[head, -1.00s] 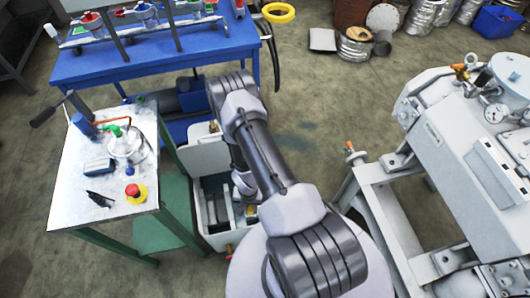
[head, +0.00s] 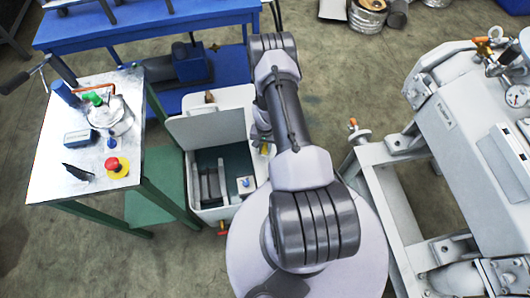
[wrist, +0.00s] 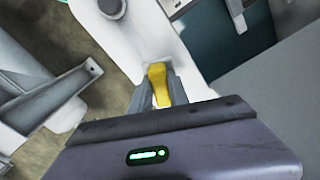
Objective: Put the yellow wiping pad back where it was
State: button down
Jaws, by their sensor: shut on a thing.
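The yellow wiping pad (wrist: 158,88) is a small yellow piece between the two grey fingers of my gripper (wrist: 160,78) in the wrist view. My gripper is shut on it, and the fingers hide its sides. In front of the fingertips is a white wall or rim (wrist: 140,35). In the head view, a bit of yellow shows at my gripper (head: 264,149), beside the right wall of the open white tank (head: 176,183). I cannot tell whether the pad touches the tank.
A metal-topped table (head: 50,180) stands left of the tank, a blue bench (head: 130,30) behind. A grey machine on a frame (head: 385,185) stands right.

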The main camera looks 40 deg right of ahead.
aim_at(265, 151)
notch_tip(265, 151, down, 4)
jog(key=shift+s+a+r+b, duration=0.15)
jog(key=shift+r+b, duration=0.05)
jog(key=shift+b, duration=0.45)
jog(key=shift+r, duration=0.2)
jog(key=shift+f, duration=0.15)
jog(key=c, duration=1.3)
grip_release()
jog(key=shift+o, duration=0.2)
notch_tip(265, 151, up, 12)
jog(key=p, duration=0.5)
jog(key=shift+r, duration=0.2)
jog(key=shift+f, duration=0.1)
